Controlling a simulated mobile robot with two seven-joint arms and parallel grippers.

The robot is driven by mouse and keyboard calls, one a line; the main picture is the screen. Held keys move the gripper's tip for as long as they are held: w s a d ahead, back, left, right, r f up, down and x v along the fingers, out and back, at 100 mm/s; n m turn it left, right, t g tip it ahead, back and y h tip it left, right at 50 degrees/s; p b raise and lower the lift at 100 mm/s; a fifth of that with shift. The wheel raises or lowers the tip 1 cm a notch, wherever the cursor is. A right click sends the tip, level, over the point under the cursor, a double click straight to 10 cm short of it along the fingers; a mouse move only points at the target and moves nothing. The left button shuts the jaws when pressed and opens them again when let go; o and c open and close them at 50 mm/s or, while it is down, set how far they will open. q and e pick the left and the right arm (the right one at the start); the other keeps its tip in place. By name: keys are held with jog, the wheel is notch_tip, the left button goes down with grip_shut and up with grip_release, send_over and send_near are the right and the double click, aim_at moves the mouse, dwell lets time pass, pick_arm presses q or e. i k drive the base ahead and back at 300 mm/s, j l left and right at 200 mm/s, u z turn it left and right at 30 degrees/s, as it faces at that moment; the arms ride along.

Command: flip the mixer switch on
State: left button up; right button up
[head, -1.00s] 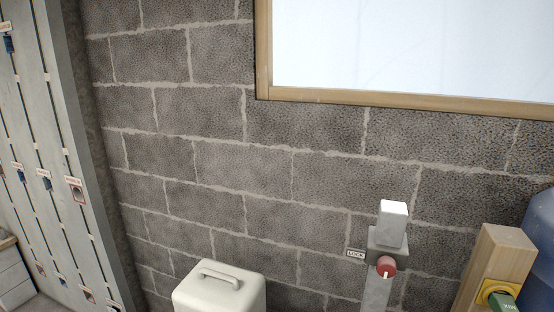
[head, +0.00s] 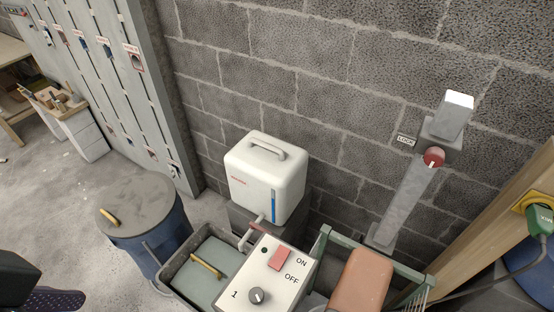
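A white control box (head: 252,272) stands at the bottom centre of the head view. On its face is a red rocker switch (head: 280,258) beside the words ON and OFF; which side is pressed I cannot tell. A small dark green lamp (head: 264,250) and a black dial (head: 257,295) are on the same face. A green plug marked MIX (head: 540,220) sits in a yellow socket (head: 529,201) at the right edge. A red round knob (head: 433,157) is on the grey wall unit beside a LOCK label (head: 405,140).
A white box with a handle (head: 265,182) stands behind the control box. A grey tub (head: 176,278) and a lidded blue bin (head: 166,250) are to its left. A brown-orange pad (head: 360,280) and green frame (head: 326,245) are to its right. Bare floor shows at left.

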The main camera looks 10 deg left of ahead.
aim_at(279, 258)
jog(key=k+z, duration=0.1)
jog(key=k, duration=0.6)
jog(key=k+l, duration=0.1)
jog(key=k, duration=0.6)
jog(key=z, duration=0.05)
